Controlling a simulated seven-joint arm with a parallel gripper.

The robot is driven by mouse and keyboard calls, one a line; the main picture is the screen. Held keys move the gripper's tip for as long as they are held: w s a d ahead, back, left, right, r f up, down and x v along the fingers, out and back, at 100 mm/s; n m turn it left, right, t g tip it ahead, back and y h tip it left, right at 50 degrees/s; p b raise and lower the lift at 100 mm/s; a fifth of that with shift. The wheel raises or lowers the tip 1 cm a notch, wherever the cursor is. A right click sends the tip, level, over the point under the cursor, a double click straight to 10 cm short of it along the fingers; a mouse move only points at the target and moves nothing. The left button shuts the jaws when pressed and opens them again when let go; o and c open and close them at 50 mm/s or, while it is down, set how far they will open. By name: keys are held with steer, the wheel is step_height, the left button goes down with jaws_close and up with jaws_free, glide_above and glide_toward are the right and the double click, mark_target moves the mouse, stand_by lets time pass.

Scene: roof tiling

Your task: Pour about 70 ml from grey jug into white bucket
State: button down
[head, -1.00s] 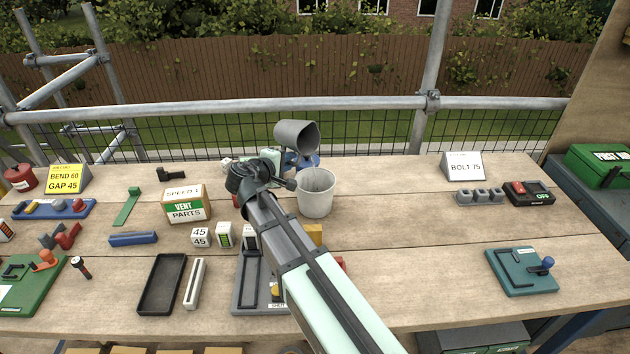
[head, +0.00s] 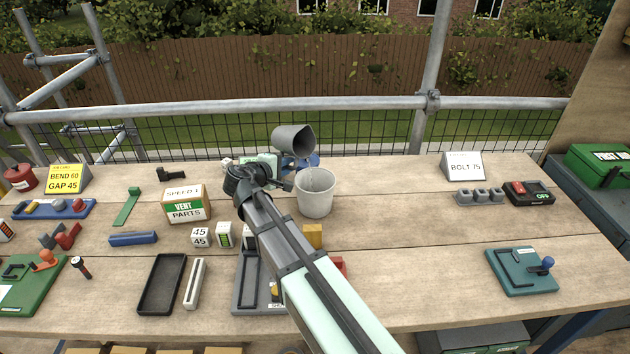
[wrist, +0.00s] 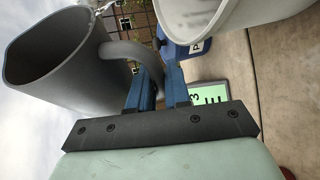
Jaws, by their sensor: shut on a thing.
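The grey jug (head: 291,138) is in the air above the white bucket (head: 315,197), tipped with its mouth toward the right and down. A thin stream of liquid (head: 306,164) shows between the jug's lip and the bucket's opening. My gripper (wrist: 160,88) is shut on the jug's handle; the jug (wrist: 58,62) also shows in the wrist view. The bucket (wrist: 225,20) is beside it at the top of that view. The bucket stands upright on the bench. How much liquid is inside either is hard to tell.
A blue thing (wrist: 185,50) lies behind the bucket. A vent parts box (head: 185,204) stands left of my arm, and a yellow block (head: 313,236) sits in front of the bucket. The bench (head: 410,230) right of the bucket is clear up to the teal fixture (head: 521,270).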

mark_target(291, 148)
steer(key=shift+w+a+f, duration=0.1)
steer(key=shift+f, duration=0.1)
steer(key=shift+s+d+r+n+g, duration=0.15)
steer(key=shift+r+n, duration=0.1)
steer(key=shift+r, duration=0.35)
steer(key=shift+s+d+r+n+g, duration=0.1)
steer(key=shift+r+n+g, duration=0.1)
steer(key=shift+r, duration=0.4)
steer(key=shift+s+d+r+n+g, duration=0.15)
steer(key=shift+r+n, duration=0.1)
steer(key=shift+r, duration=0.35)
steer(key=shift+s+d+f+n+g+h, duration=0.15)
steer(key=shift+s+f+n+g+h, duration=0.1)
steer(key=shift+f+n+g+h, duration=0.2)
steer(key=shift+r, duration=0.1)
